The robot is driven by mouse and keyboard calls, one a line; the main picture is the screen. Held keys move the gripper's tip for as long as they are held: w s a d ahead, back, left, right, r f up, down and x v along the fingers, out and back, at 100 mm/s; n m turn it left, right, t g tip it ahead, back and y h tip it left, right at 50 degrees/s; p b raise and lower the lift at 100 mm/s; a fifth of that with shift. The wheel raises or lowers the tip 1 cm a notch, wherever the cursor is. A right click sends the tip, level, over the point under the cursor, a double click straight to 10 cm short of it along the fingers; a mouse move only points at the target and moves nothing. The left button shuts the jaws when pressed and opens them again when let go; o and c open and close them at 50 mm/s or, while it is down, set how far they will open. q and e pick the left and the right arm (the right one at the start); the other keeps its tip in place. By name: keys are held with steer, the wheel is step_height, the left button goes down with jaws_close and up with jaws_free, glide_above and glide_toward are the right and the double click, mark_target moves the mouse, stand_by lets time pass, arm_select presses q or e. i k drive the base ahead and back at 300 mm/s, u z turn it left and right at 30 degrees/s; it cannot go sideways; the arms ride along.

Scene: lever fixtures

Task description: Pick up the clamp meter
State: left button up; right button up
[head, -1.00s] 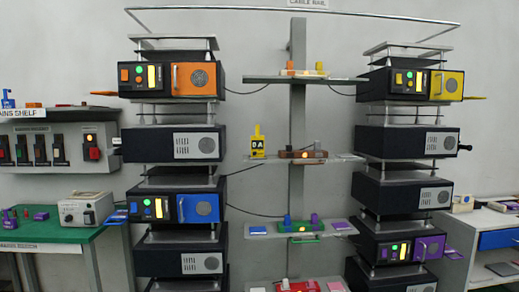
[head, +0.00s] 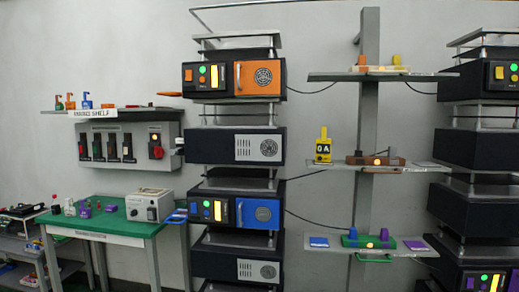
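A small yellow device with a dark label, which looks like the clamp meter (head: 323,147), stands upright at the left end of the middle shelf (head: 345,167) on the central grey post. Its label is too small to read surely. A narrow yellow part sticks up from its top. Nothing is touching it from above. Neither of my grippers shows in the head view.
Stacked dark equipment racks (head: 236,146) stand left and right of the post (head: 369,100). A green-topped table (head: 105,215) with a white box (head: 149,205) is at left. Cables hang between rack and post. Other shelves sit above and below.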

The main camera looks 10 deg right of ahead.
mark_target(323, 145)
steer(key=u, duration=0.65)
steer(key=i, duration=1.5)
steer(key=z, duration=0.45)
